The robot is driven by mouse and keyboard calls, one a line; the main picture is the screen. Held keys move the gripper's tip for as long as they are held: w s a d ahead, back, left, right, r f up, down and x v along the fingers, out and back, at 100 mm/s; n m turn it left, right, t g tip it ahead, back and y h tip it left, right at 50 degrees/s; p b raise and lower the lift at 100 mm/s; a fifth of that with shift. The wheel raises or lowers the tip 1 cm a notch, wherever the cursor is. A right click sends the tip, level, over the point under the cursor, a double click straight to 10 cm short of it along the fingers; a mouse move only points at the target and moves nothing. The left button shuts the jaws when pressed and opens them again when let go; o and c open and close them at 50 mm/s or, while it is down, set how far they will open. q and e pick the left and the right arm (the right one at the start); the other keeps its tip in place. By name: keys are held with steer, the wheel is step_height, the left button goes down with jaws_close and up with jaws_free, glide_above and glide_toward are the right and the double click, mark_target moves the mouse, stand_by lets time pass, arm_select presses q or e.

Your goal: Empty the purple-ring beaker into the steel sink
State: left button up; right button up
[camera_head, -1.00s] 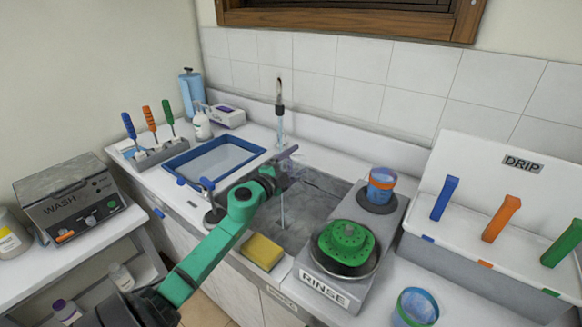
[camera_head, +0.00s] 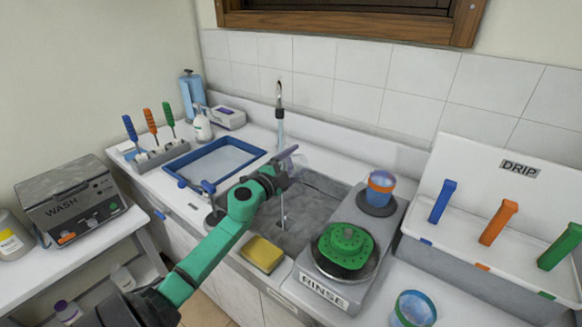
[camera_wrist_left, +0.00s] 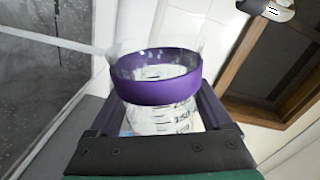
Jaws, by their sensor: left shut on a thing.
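The purple-ring beaker (camera_wrist_left: 155,88) is clear, with printed markings and a wide purple band. My left gripper (camera_wrist_left: 155,120) is shut around it. In the head view, this gripper (camera_head: 283,172) holds the beaker (camera_head: 297,164) above the back left of the steel sink (camera_head: 312,207). The beaker lies tipped well over, since the falling water stream crosses the wrist view almost at right angles to its axis. I cannot tell how much liquid is inside. My right gripper is not in view.
The tap (camera_head: 280,115) runs a thin stream beside the beaker. A yellow sponge (camera_head: 262,254) lies on the sink's front edge. A blue-rimmed tray (camera_head: 212,163) is to the left.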

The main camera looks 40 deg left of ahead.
arm_select(q)
step_height(320, 180, up, 4)
steer(key=p, duration=0.3)
steer(key=shift+f+m, duration=0.1)
steer(key=shift+m, duration=0.2)
steer(key=shift+m+b, duration=0.3)
steer(key=shift+m, duration=0.6)
steer(key=m, duration=0.3)
steer(key=shift+b, duration=0.3)
steer(key=m, duration=0.3)
steer(key=m+b, duration=0.1)
steer(key=shift+r+m, duration=0.25)
steer(key=shift+m, duration=0.05)
steer(key=m, duration=0.6)
steer(key=shift+r+b, duration=0.3)
steer(key=shift+b, duration=0.05)
steer(key=m, duration=0.6)
steer(key=shift+r, duration=0.3)
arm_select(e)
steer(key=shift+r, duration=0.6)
